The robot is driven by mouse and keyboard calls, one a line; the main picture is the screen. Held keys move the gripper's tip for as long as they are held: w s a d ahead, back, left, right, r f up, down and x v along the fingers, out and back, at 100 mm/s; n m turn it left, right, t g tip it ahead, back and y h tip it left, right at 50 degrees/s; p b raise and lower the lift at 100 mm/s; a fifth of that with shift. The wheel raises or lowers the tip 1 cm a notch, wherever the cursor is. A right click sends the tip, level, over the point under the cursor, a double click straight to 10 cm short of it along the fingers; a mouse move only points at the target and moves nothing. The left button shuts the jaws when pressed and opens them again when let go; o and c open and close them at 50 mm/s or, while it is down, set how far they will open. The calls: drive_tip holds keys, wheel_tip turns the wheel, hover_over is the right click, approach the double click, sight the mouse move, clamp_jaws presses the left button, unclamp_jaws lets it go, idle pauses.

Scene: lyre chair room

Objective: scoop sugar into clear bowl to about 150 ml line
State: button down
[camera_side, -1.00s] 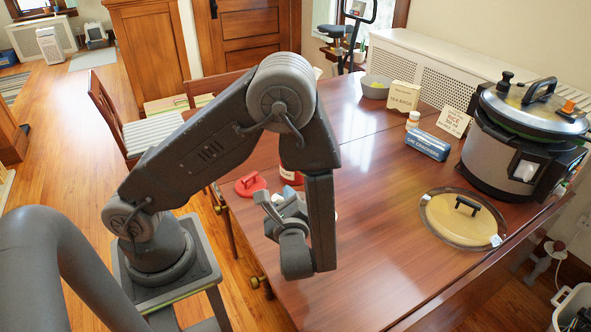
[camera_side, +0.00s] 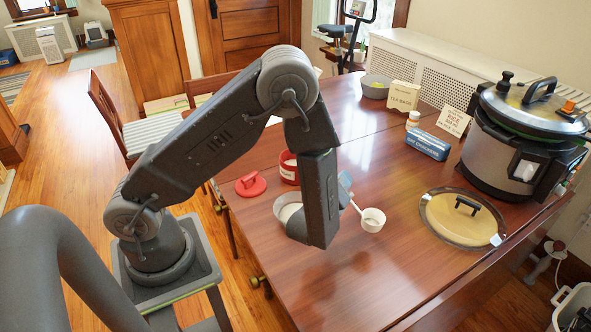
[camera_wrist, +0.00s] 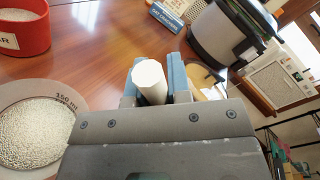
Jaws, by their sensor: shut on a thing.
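My gripper (camera_wrist: 154,80) is shut on the white handle of the scoop (camera_wrist: 150,82). In the side view the scoop's white cup (camera_side: 373,220) is out to the right of my gripper, apart from the bowl. I cannot tell whether it holds sugar. The clear bowl (camera_side: 281,203) is partly hidden behind my forearm. In the wrist view the bowl (camera_wrist: 66,95) holds white sugar (camera_wrist: 38,132), and its 150 ml mark shows just above the visible sugar edge. The red sugar canister (camera_side: 289,172) stands open behind the bowl, with white sugar inside; it also shows in the wrist view (camera_wrist: 30,38).
The red lid (camera_side: 250,186) lies left of the canister. A round lid with a black handle (camera_side: 462,222) lies to the right. A large cooker (camera_side: 515,150), a blue cracker box (camera_side: 428,143) and a tea box (camera_side: 403,97) stand farther back. The table's front middle is clear.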

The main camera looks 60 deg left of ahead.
idle(0.4)
drive_tip(key=s+a+r+n+g+y, duration=0.25)
drive_tip(key=a+n+g, duration=0.2)
drive_tip(key=a, duration=0.45)
drive_tip(key=s+a+r+n+g+y, duration=0.1)
drive_tip(key=a+r+n+g+y, duration=0.2)
drive_tip(key=a+g, duration=0.4)
drive_tip(key=s+a+r+n+g+y, duration=0.2)
drive_tip(key=a+n+g+y, duration=0.15)
drive_tip(key=a, duration=0.65)
wheel_tip(320, 180, down, 12)
drive_tip(key=shift+d, duration=0.15)
idle(0.3)
drive_tip(key=shift+r, duration=0.1)
wheel_tip(320, 180, up, 8)
idle(1.0)
